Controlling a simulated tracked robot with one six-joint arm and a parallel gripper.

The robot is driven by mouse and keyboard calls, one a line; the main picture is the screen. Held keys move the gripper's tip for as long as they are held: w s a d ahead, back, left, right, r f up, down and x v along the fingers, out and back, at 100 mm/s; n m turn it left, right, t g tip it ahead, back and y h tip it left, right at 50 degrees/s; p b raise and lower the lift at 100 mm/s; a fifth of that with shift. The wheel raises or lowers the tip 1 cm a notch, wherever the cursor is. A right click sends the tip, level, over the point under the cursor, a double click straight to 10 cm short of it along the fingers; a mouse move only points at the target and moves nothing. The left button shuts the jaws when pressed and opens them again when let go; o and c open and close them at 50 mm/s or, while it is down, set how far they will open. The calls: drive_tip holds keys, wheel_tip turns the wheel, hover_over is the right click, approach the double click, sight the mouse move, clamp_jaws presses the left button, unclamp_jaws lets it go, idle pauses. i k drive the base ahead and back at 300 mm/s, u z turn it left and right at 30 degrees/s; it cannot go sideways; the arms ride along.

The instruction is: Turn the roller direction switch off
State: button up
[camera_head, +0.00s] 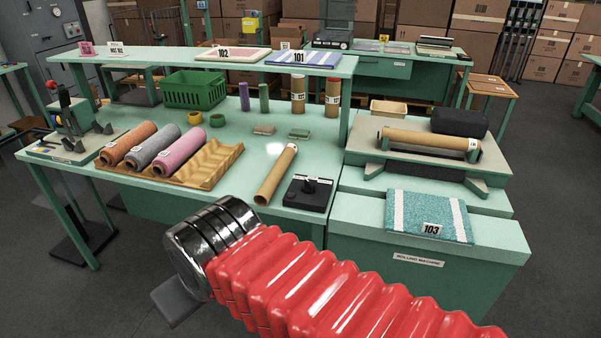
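A small black box (305,195) with a dark knob or lever on top (310,185) lies on the green bench near its front right corner. It looks like the roller direction switch, but its labels are too small to read and its setting cannot be told. It stands just left of the rolling machine (450,258). My red-sleeved arm with a chrome end crosses the lower foreground, in front of and below the switch box in the picture. No gripper fingers can be made out.
A cardboard tube (276,175) lies close left of the switch box. Three yarn rolls rest on a wooden cradle (205,178) further left. A blue striped mat (428,215) marked 103 and another tube (425,139) lie on the machine. A raised shelf (180,55) spans the back.

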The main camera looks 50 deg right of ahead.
sight(309, 188)
drive_tip(key=z, duration=0.45)
drive_tip(key=i, duration=0.9)
drive_tip(key=z, duration=0.55)
